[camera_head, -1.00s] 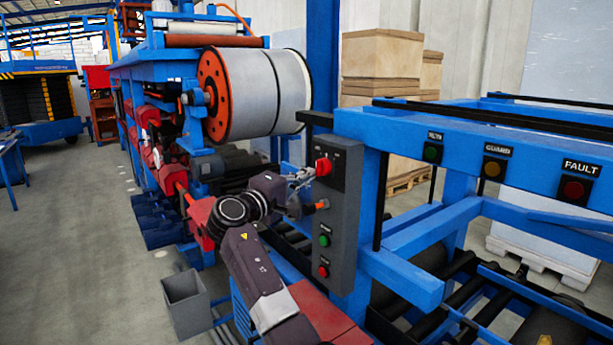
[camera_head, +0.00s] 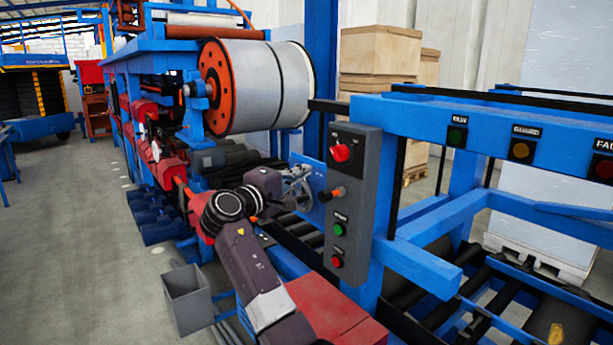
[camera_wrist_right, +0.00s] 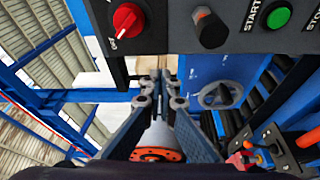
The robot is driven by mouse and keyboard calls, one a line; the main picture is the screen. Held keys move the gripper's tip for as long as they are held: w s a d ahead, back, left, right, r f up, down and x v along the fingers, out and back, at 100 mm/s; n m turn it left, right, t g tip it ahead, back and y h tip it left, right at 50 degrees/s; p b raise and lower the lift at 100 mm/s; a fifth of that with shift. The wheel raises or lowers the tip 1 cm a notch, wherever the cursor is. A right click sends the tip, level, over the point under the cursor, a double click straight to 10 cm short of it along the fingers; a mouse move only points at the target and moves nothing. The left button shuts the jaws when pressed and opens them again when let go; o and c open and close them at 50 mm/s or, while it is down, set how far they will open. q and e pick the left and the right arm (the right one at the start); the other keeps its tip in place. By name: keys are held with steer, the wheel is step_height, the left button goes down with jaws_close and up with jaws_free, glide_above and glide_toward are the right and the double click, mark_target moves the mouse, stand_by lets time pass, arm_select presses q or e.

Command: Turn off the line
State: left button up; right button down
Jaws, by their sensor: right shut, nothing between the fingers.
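The grey control panel (camera_head: 365,215) stands upright on the blue frame. It carries a red rotary knob (camera_head: 340,152) at the top, an orange-and-black switch (camera_head: 332,194), a green button (camera_head: 338,229) and a red button (camera_head: 336,261). My right gripper (camera_head: 300,187) is just left of the panel, below the knob's height, shut and empty, apart from the controls. In the right wrist view, the gripper (camera_wrist_right: 162,95) points away below the panel's edge. The knob (camera_wrist_right: 127,18) and the green START button (camera_wrist_right: 278,17) show above it. My left gripper is out of view.
A blue rail to the right carries a green lamp (camera_head: 456,136), an amber lamp (camera_head: 521,149) and a red lamp (camera_head: 602,169). A large coil (camera_head: 262,88) is mounted behind my gripper. A grey bin (camera_head: 188,298) stands on the floor at left.

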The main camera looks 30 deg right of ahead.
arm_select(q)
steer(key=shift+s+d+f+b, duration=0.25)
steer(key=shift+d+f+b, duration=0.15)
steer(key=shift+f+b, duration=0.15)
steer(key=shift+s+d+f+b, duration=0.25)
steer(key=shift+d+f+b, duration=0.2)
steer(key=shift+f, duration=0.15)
arm_select(e)
steer(key=s+a+r, duration=0.2)
steer(key=s+a, duration=0.1)
steer(key=a, duration=0.2)
steer(key=shift+s, duration=0.35)
steer(key=shift+w, duration=0.1)
